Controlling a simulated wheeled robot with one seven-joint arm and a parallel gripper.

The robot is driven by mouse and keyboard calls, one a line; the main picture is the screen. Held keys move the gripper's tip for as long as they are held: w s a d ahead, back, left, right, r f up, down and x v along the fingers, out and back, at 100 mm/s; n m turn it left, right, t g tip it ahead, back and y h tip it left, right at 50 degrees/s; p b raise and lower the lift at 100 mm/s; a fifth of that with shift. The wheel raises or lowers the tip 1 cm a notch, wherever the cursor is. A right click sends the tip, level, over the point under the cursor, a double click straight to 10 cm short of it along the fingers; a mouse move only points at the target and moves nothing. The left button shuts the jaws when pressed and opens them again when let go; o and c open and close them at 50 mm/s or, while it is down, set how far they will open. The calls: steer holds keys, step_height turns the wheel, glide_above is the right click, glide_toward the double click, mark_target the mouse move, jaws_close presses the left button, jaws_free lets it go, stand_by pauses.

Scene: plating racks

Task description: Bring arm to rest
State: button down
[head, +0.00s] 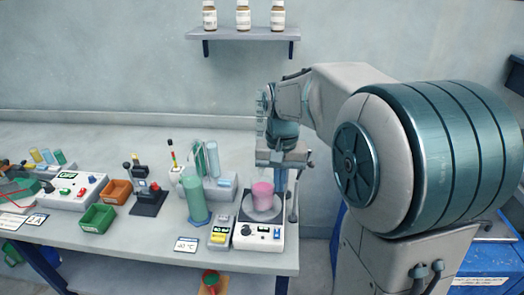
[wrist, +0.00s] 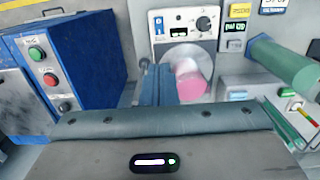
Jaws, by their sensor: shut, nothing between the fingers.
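My arm reaches in from the right in the head view, over the right end of the bench. My gripper (head: 281,182) points down there, close to a pink beaker (head: 263,196) on a white stirrer plate (head: 257,236). In the wrist view my gripper (wrist: 157,70) has its two fingers together, with nothing between them. The pink beaker (wrist: 190,85) shows just right of the fingers, standing on the plate's round top. I cannot tell whether the fingers touch the beaker; they appear beside it.
A green cylinder (head: 195,200) on a base stands left of the stirrer plate. Orange (head: 118,191) and green (head: 97,218) bins lie farther left. A wall shelf (head: 243,34) holds bottles. A blue cabinet with buttons (wrist: 75,60) stands at left in the wrist view.

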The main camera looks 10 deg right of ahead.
steer(key=s+n+t, duration=0.3)
steer(key=s, duration=1.2)
steer(key=shift+s+f, duration=0.3)
steer(key=shift+f, duration=0.15)
steer(key=c, duration=2)
jaws_free()
steer(key=shift+s+d+f, duration=0.1)
steer(key=shift+s+f, duration=0.05)
steer(key=shift+s, duration=0.1)
steer(key=o, duration=0.6)
steer(key=shift+s+n+t, duration=0.1)
steer(key=shift+n+t, duration=0.2)
steer(key=shift+o, duration=0.2)
steer(key=shift+f, duration=0.1)
